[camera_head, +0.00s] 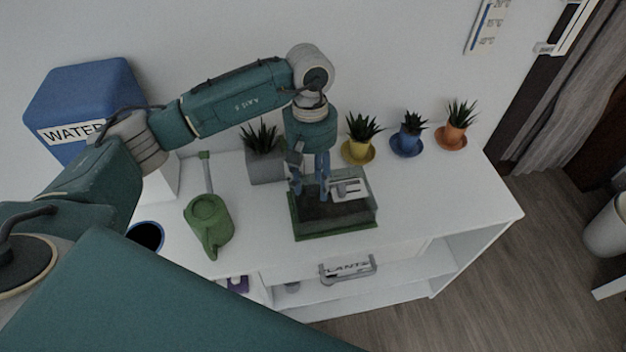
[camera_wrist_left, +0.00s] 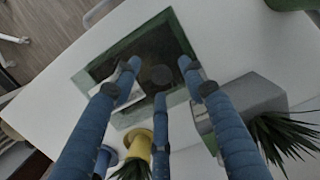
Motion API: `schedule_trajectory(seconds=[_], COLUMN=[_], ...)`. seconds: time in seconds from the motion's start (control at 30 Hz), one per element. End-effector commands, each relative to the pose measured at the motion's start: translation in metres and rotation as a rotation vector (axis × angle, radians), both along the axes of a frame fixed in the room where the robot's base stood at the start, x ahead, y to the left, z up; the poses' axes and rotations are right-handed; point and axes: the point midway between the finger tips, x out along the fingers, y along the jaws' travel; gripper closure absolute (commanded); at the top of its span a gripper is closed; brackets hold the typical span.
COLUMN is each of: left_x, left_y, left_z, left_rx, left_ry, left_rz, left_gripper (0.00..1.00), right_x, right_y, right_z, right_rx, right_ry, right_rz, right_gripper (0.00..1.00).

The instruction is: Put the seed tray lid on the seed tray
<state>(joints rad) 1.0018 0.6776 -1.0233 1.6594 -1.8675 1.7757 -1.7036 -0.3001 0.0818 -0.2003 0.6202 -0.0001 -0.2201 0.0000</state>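The seed tray (camera_head: 300,236) has a green rim and dark contents and sits on the white desk top. A clear, box-like cover, which looks like the seed tray lid (camera_head: 372,203), appears to lie over it; the exact fit is unclear. A white piece (camera_head: 348,188) shows on top. My left gripper (camera_head: 311,192) points down at the tray's back left part. In the left wrist view its blue fingers (camera_wrist_left: 155,85) are spread, with a dark round knob (camera_wrist_left: 162,75) among the tips; contact is unclear. The tray's green edge (camera_wrist_left: 140,35) shows there too. My right gripper is not in view.
A grey planter (camera_head: 265,168) stands close behind the tray. Yellow (camera_head: 357,152), blue (camera_head: 407,143) and orange (camera_head: 452,136) pots stand along the back right. A green watering can (camera_head: 208,225) is at left, near a blue water container (camera_head: 90,95). The desk's right part is clear.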

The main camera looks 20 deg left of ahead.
Motion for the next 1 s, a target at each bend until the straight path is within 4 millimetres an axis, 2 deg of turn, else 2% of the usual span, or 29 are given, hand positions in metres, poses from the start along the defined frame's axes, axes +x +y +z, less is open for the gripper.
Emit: schedule_trajectory(seconds=[0.2, 0.33, 0.73, 0.9, 1.0], left_x=[0.0, 0.002, 0.011, 0.013, 0.013], left_y=[0.0, 0.001, 0.006, 0.008, 0.008], left_z=[0.0, 0.011, 0.09, 0.112, 0.117], left_rx=[0.0, 0.0, 0.0, 0.0, 0.0], left_ry=[0.0, -0.004, -0.005, -0.002, 0.0], left_rz=[0.0, 0.001, 0.0, 0.001, 0.0], left_gripper=[0.58, 0.58, 0.58, 0.58, 0.58], right_x=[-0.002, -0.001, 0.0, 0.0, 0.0], right_y=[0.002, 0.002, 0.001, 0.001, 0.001], right_z=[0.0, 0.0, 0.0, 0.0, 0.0], right_rx=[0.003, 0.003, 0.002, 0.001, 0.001], right_ry=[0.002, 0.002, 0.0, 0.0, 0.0], right_rz=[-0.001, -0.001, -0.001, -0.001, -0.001], right_gripper=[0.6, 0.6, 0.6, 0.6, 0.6])
